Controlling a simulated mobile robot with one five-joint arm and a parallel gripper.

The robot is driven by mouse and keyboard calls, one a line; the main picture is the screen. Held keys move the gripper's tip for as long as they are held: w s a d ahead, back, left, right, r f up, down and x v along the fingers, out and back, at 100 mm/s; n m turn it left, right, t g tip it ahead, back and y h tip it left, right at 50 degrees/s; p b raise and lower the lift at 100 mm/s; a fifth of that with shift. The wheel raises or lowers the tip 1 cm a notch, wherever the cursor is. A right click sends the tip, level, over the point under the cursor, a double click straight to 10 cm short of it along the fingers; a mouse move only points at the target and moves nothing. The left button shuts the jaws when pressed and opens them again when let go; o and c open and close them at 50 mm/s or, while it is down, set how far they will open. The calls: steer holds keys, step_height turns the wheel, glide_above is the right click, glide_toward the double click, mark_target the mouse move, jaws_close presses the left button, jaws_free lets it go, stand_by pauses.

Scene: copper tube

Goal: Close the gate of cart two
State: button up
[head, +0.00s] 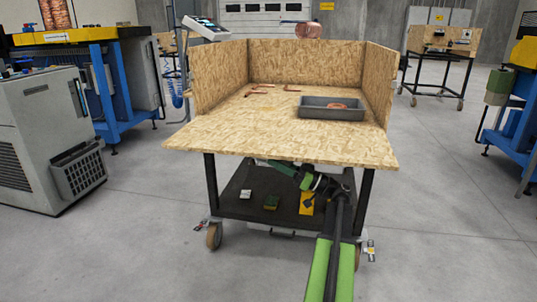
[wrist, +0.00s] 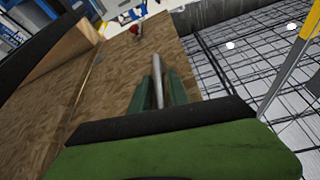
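A near cart with chipboard walls (head: 305,62) stands in the middle of the head view. Its front gate (head: 270,146) is folded down and lies about level, sticking out toward me. No cart number is readable. In the wrist view a chipboard panel (wrist: 65,140) fills the left. The two green fingers (wrist: 163,92) stand apart there, with a grey bar (wrist: 157,72) showing between them. I cannot tell whether they touch it.
A grey bin (head: 331,113) and copper pieces (head: 258,93) lie on the cart bed. The dark lower shelf (head: 240,207) holds small items. A grey machine (head: 50,135) stands at left, a blue bench (head: 507,142) at right and another cart (head: 446,48) behind. Floor beside the near cart is clear.

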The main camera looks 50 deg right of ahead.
steer(key=shift+x, duration=1.35)
steer(key=shift+c, duration=0.2)
jaws_close()
steer(key=shift+s+f, duration=0.1)
